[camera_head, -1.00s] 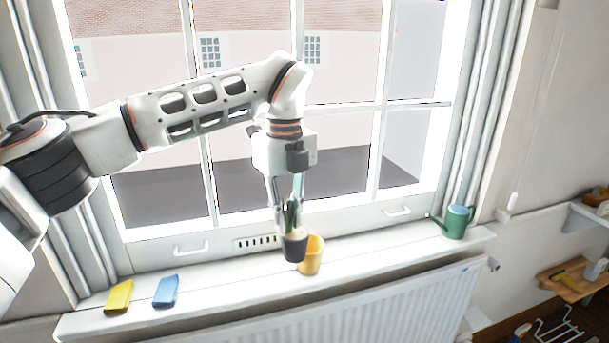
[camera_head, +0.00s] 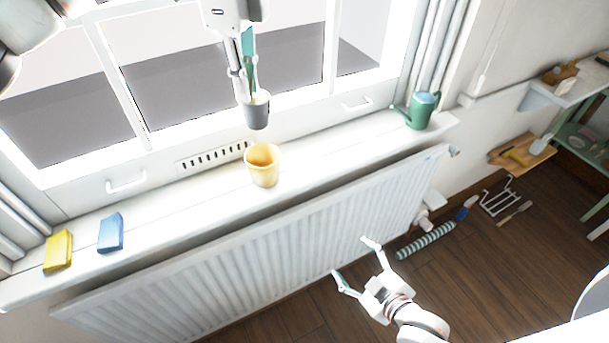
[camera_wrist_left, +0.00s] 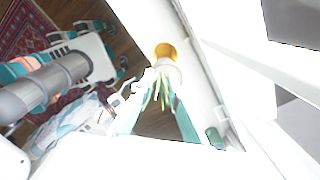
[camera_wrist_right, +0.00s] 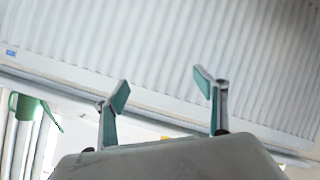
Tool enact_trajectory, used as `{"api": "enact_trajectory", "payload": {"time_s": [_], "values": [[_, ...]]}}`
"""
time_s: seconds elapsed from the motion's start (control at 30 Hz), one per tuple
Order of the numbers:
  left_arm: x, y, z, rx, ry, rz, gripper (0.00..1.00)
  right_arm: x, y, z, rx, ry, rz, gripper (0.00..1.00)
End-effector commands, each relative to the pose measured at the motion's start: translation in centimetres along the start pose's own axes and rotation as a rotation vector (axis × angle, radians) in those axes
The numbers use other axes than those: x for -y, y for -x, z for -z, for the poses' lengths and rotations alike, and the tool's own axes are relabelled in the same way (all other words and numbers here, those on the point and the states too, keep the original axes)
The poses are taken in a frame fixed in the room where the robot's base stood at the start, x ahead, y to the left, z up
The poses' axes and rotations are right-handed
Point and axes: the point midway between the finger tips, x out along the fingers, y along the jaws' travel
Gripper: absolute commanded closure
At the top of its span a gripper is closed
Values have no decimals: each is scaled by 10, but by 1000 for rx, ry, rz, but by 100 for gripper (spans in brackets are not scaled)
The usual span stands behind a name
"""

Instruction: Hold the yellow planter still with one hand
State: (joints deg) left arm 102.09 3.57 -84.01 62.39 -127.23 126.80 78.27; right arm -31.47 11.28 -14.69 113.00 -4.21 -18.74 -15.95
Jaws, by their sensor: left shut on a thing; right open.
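The yellow planter (camera_head: 263,168) stands upright on the windowsill, with its open top facing up. It also shows in the left wrist view (camera_wrist_left: 166,50). My left gripper (camera_head: 249,85) is shut on a potted plant in a dark grey pot (camera_head: 257,112). It holds the pot above and slightly behind the planter, apart from it. In the left wrist view green leaves (camera_wrist_left: 160,95) show between the fingers. My right gripper (camera_head: 356,260) is open and empty in front of the radiator, below and right of the planter. Its spread fingers show in the right wrist view (camera_wrist_right: 165,95).
A yellow block (camera_head: 59,251) and a blue block (camera_head: 111,233) lie at the sill's left. A green watering can (camera_head: 420,110) stands at its right end. The radiator (camera_head: 250,260) runs below the sill (camera_head: 340,150). The sill beside the planter is clear.

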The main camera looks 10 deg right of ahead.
Motion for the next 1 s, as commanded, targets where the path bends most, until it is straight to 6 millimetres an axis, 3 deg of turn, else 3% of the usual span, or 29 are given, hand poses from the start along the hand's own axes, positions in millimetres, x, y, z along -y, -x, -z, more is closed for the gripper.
{"api": "enact_trajectory", "payload": {"time_s": [0.1,0.3,0.67,0.8,1.0], "values": [[0,0,0,0,0,1,100,-30,-17,42,-92,312,-53,29],[0,0,0,0,-1,1,100,-70,-33,109,-211,848,-184,29],[0,0,0,0,-1,1,100,-126,-35,224,-300,1796,-553,29],[0,0,0,0,-1,1,100,-96,-39,243,-462,2131,-646,29],[0,0,0,0,-1,0,100,-72,-40,237,-617,2457,-731,29]]}}
